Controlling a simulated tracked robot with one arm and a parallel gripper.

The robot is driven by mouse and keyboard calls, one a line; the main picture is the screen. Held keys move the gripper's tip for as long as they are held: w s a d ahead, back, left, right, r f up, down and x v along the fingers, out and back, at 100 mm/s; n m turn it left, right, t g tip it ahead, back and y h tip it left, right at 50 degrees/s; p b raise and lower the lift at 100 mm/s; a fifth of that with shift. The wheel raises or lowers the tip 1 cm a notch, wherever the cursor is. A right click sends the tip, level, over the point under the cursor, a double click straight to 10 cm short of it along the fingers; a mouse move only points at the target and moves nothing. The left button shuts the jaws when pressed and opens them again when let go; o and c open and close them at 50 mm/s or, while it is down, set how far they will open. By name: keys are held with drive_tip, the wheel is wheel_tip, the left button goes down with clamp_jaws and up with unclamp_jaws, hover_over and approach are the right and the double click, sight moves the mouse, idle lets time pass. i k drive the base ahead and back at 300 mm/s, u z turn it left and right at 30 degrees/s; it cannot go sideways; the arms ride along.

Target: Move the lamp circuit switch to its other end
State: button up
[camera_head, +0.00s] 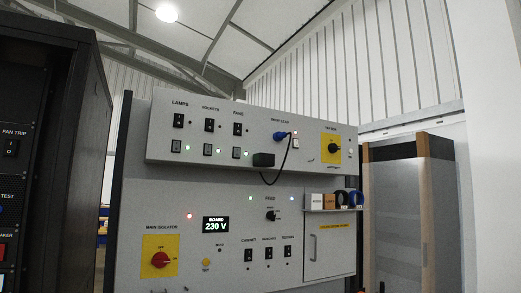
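The lamp circuit switch (179,121) is a small black switch under the label LAMPS, at the upper left of the grey panel (300,170). It is too small to tell which end it is at.
Similar switches labelled SOCKETS (208,124) and FANS (238,129) sit close to the right. A black plug block (264,160) with a hanging cable juts out. Below are a red-and-yellow main isolator (160,258) and a 230 V display (216,225). A dark rack (75,120) stands left.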

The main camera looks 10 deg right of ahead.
sight(176, 148)
drive_tip(key=z, duration=0.05)
drive_tip(key=i, duration=1.75)
drive_tip(key=z, duration=0.3)
